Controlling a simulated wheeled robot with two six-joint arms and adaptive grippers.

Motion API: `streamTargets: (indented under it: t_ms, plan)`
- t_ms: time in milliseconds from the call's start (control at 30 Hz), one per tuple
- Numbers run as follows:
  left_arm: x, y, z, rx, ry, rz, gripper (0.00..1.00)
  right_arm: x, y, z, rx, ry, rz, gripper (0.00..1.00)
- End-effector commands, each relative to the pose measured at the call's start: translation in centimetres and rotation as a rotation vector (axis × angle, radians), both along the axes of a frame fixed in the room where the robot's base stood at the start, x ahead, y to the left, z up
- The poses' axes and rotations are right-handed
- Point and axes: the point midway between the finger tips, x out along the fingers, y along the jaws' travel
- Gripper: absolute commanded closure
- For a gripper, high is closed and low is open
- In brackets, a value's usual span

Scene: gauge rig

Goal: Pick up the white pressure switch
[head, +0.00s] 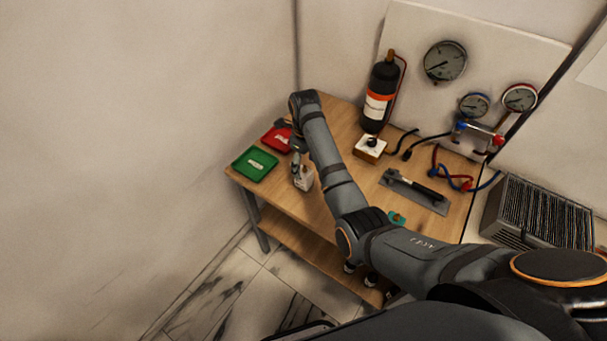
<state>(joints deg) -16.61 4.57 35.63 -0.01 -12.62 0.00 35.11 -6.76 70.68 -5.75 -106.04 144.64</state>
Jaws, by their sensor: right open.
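A small white block, which looks like the white pressure switch (304,181), stands on the wooden table (335,211) near its front left edge. My right arm reaches over the table from the right, and its gripper (296,171) points down at the white block. The gripper is open, with its fingers at or just above the block's top. I cannot tell whether they touch it or stand around it. My left gripper is not in view.
A green tray (255,164) and a red tray (277,140) lie left of the block. Behind are a white-topped box with a black knob (370,147), a black cylinder (381,88), a grey tool tray (413,193) and hoses (452,178). Gauges (445,62) hang behind.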

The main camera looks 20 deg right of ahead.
Motion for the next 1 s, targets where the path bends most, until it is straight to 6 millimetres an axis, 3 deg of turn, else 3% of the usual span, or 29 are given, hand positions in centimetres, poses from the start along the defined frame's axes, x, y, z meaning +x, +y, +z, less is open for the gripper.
streamTargets:
  t_ms: [33,100,167,267,367,500,667,800,900,1000]
  plan:
    - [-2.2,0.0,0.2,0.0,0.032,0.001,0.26,0.0,0.0,-0.7,0.0,0.002,0.0,0.32]
    - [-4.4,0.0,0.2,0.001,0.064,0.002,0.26,0.0,0.0,-1.7,-0.001,0.001,0.001,0.32]
    - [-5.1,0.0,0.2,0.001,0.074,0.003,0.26,0.1,0.0,-2.3,0.0,-0.001,0.001,0.32]
    - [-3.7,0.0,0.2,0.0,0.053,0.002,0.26,0.1,0.0,-2.7,0.0,-0.001,0.001,0.32]
    - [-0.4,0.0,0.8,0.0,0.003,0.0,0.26,0.1,-0.1,-3.1,0.0,-0.001,0.001,0.32]
    - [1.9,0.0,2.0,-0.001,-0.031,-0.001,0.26,0.2,-0.2,-5.3,0.0,0.002,0.001,0.32]
    - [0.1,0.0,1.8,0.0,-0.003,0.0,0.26,0.3,-0.2,-7.6,0.001,-0.001,0.001,0.32]
    - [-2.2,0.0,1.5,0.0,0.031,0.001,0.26,0.3,-0.2,-7.9,0.001,-0.003,0.001,0.32]
    - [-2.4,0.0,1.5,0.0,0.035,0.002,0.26,0.3,-0.2,-7.9,0.0,-0.002,0.001,0.32]
    - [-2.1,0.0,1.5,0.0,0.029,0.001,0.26,0.3,-0.2,-7.9,0.0,-0.002,0.001,0.46]
